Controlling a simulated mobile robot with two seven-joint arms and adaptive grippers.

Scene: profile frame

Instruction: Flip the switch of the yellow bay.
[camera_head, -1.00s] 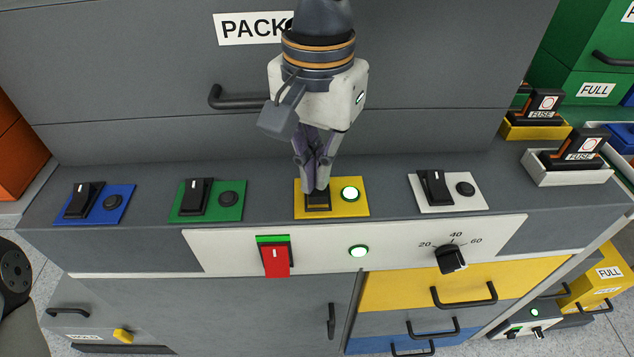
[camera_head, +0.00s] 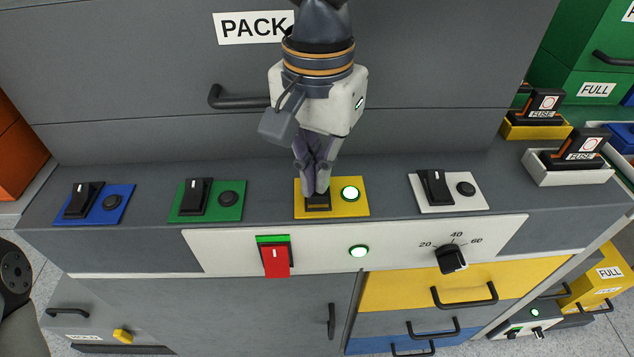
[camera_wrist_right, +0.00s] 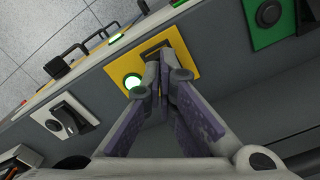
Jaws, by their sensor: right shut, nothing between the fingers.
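The yellow bay (camera_head: 352,209) is a yellow plate on the grey ledge with a black rocker switch (camera_head: 318,203) and a round lamp (camera_head: 350,193) lit green. My right gripper (camera_head: 315,190) points down with its fingers shut and empty, their tips at the switch and hiding its far part. In the right wrist view, the fingertips (camera_wrist_right: 163,70) are over the yellow plate (camera_wrist_right: 184,62) beside the lit lamp (camera_wrist_right: 132,82). I cannot tell whether they touch the switch. My left gripper is not in view; a dark part of my arm shows at the left edge.
Blue (camera_head: 120,196), green (camera_head: 228,214) and white (camera_head: 475,201) plates carry black switches with dark lamps. The front panel (camera_head: 400,245) holds a red switch (camera_head: 276,259), a lit green lamp (camera_head: 359,251) and a dial (camera_head: 451,258). A drawer handle (camera_head: 240,100) sticks out behind.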

